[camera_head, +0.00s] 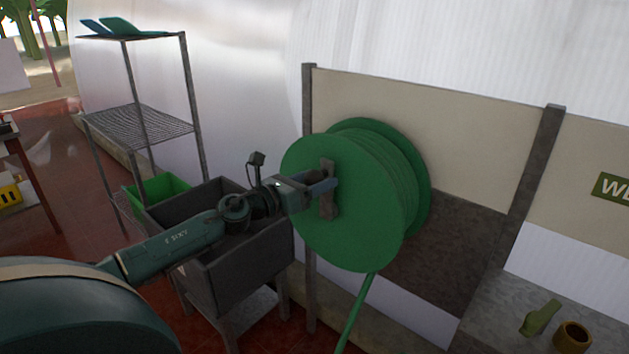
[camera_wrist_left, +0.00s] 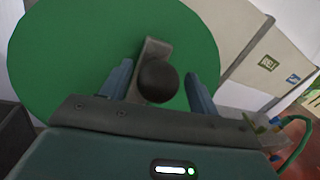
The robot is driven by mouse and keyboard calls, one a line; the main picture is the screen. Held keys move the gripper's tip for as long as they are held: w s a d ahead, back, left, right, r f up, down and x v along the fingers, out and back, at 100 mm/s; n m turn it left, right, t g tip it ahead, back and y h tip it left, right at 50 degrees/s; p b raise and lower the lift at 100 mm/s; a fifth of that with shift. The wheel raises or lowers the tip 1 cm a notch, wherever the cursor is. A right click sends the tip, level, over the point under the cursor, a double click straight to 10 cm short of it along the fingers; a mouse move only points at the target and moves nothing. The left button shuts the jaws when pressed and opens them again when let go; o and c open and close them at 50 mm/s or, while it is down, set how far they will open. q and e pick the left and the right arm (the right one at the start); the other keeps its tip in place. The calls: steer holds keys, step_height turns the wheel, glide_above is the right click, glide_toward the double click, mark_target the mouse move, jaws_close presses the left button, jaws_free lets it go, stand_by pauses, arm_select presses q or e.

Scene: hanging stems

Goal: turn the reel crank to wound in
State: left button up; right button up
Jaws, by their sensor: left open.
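The green hose reel (camera_head: 345,220) is mounted on the wall panel, with green hose hanging below it. Its grey crank arm (camera_head: 328,205) lies against the near face, close to upright in the head view. In the left wrist view the crank's round dark knob (camera_wrist_left: 157,81) sits between the two blue fingers, nearer the left one. My left gripper (camera_head: 322,188) is open around the knob at the reel's face; it also shows in the left wrist view (camera_wrist_left: 160,85). Whether a finger touches the knob cannot be told. My right gripper is out of view.
A dark grey sink or tub (camera_head: 240,260) stands below my left arm. A wire shelf rack (camera_head: 140,125) and a green crate (camera_head: 158,190) are behind it. A bench (camera_head: 480,320) at lower right holds a brown pot (camera_head: 572,337) and a green object (camera_head: 541,318).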

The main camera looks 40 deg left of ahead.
arm_select(q)
steer(key=shift+s, duration=0.1)
steer(key=shift+s+a+f+b, duration=0.15)
steer(key=shift+s+a+b, duration=0.15)
steer(key=shift+s, duration=0.25)
steer(key=b+v, duration=0.1)
steer(key=v, duration=1)
steer(key=shift+s+b, duration=0.4)
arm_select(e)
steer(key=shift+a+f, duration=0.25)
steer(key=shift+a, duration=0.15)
